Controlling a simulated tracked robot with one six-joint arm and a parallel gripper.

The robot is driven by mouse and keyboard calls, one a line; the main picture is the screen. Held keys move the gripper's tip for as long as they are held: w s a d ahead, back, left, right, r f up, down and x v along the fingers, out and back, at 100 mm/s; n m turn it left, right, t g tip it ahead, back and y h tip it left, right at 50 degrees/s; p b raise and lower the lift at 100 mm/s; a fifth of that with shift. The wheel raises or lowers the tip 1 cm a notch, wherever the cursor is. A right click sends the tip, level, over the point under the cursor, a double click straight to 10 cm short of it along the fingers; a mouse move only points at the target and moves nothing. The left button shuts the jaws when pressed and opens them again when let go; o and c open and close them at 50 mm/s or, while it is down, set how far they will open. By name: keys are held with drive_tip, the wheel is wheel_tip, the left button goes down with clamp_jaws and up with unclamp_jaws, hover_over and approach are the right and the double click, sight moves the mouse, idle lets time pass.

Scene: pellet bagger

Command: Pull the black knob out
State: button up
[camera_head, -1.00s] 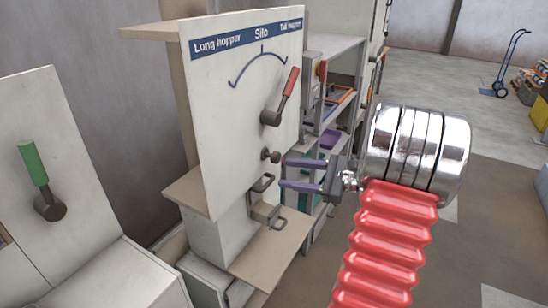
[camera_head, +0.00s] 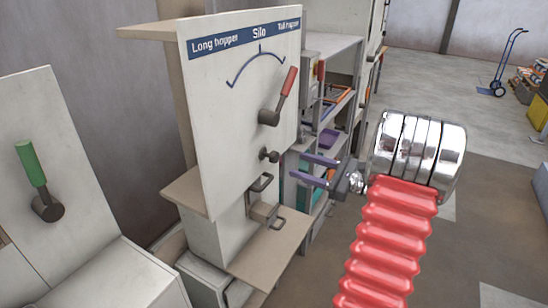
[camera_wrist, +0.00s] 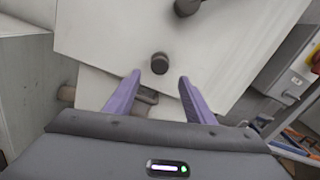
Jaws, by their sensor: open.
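The black knob (camera_head: 269,156) sticks out from the lower part of the white panel (camera_head: 235,115), below the red-handled lever (camera_head: 280,98). In the wrist view the knob (camera_wrist: 159,63) shows round and end-on, beyond the fingertips and between their lines. My gripper (camera_head: 308,169) has two purple fingers, open and empty. It points at the panel from the right, with a gap between the fingertips and the knob. The fingers also show in the wrist view (camera_wrist: 160,80), one on each side below the knob.
A dark handle (camera_head: 262,183) and a latch-like bracket (camera_head: 266,215) sit below the knob, above a beige shelf (camera_head: 272,248). A green-handled lever (camera_head: 33,165) is on another panel at left. Shelving (camera_head: 335,85) stands behind my gripper.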

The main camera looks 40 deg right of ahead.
sight(277, 158)
drive_tip(key=x, duration=1.1)
drive_tip(key=shift+c, duration=0.7)
drive_tip(key=shift+d, duration=0.1)
clamp_jaws()
